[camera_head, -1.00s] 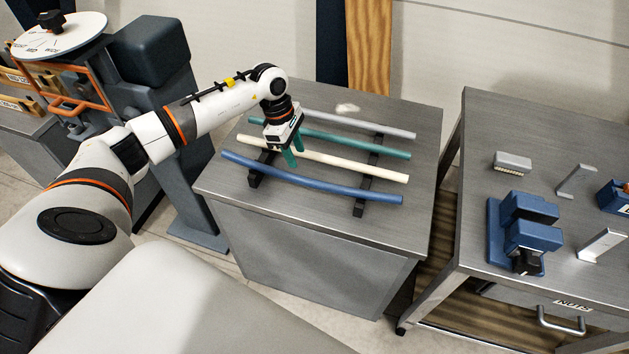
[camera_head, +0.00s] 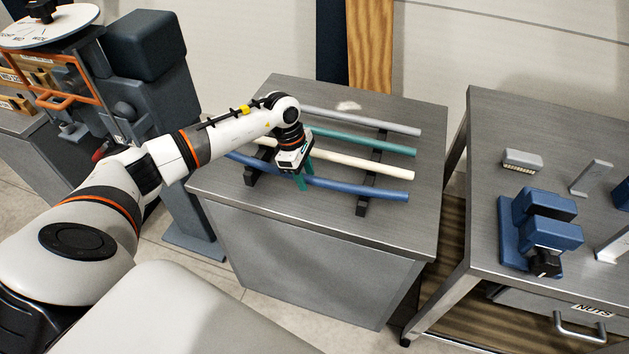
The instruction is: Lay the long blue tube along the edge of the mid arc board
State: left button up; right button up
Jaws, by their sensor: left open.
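The long blue tube (camera_head: 355,190) is the nearest of several tubes lying across two dark rests on the grey bench; its left part is partly hidden behind my left arm. My left gripper (camera_head: 304,178) is open, pointing down at the blue tube around its middle. Its green fingers appear to be on either side of the tube, but I cannot tell whether they touch it. Wooden boards with white labels (camera_head: 9,76) show at the far left edge; one label seems to start with MID, but the arc board is not clear. My right gripper is out of view.
A cream tube (camera_head: 365,166), a teal tube (camera_head: 375,145) and a grey tube (camera_head: 370,122) lie behind the blue one. A blue vise (camera_head: 540,225) stands on the right bench. A dark machine with an orange frame (camera_head: 75,90) stands at the left.

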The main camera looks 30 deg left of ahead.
aim_at(309, 176)
pick_arm(q)
grip_shut()
jog(key=shift+r, duration=0.1)
jog(key=shift+r+p, duration=1.1)
jog(key=shift+r, duration=0.95)
jog(key=shift+r+p, duration=0.65)
jog(key=shift+r, duration=0.75)
